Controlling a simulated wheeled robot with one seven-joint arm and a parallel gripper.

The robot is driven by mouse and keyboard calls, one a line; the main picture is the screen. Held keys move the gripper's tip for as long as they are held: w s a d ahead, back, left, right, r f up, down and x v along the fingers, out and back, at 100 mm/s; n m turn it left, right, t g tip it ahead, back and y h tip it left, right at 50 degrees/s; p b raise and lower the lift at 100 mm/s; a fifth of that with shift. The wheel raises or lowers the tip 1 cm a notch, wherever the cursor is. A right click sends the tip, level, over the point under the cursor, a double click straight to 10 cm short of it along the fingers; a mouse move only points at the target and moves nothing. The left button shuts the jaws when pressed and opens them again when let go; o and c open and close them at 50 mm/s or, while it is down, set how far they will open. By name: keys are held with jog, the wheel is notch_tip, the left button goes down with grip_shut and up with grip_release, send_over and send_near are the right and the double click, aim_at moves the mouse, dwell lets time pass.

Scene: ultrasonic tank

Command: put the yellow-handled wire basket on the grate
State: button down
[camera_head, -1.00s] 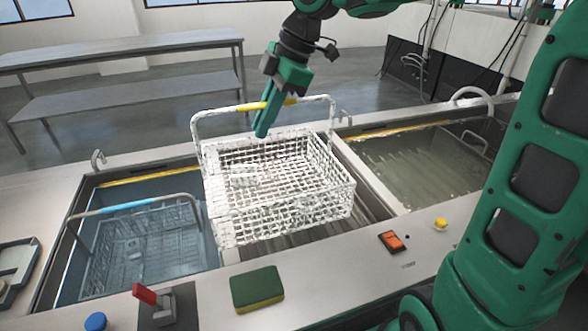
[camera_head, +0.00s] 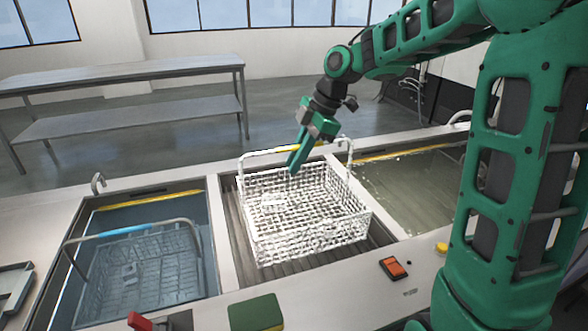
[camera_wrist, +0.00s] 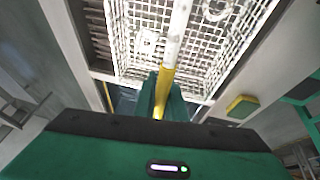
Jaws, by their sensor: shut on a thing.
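The white yellow-handled wire basket (camera_head: 310,225) is over the slatted grate (camera_head: 234,235) between the two tanks. It looks about level, its handle up; I cannot tell whether its bottom touches the slats. My gripper (camera_head: 297,163) is shut on the yellow grip at the top of the handle. The wrist view shows the basket (camera_wrist: 200,40) beyond the handle, and the gripper's fingers (camera_wrist: 160,95) around the yellow grip. Pale small parts seem to lie inside the basket. Most of the grate is hidden under it.
The left tank holds water and a blue-handled basket (camera_head: 140,265). The right tank (camera_head: 415,185) holds murky liquid. A green sponge (camera_head: 256,312), an orange switch (camera_head: 393,268) and a red lever (camera_head: 140,321) are along the front edge. A steel table (camera_head: 120,78) stands behind.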

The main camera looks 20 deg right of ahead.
jog(key=shift+f, duration=1.2)
jog(key=c, duration=1.8)
grip_release()
jog(key=v, duration=1.2)
jog(key=s+d+f+m+h, duration=0.1)
jog(key=s+d+f+m, duration=0.3)
jog(key=s+m, duration=0.4)
jog(key=s+d+f+m+g+h, duration=0.1)
jog(key=s+d+f+m, duration=0.3)
jog(key=s+m, duration=0.4)
jog(key=s+d+f+m+h, duration=0.2)
jog(key=s+d+f+m, duration=0.3)
jog(key=s, duration=0.9)
jog(key=shift+s+d+f+m+g, duration=0.1)
jog(key=shift+s+f+m+g, duration=0.15)
jog(key=shift+m, duration=0.65)
jog(key=shift+s+f+m+g, duration=0.15)
jog(key=shift+f+m, duration=0.15)
jog(key=shift+m, duration=0.6)
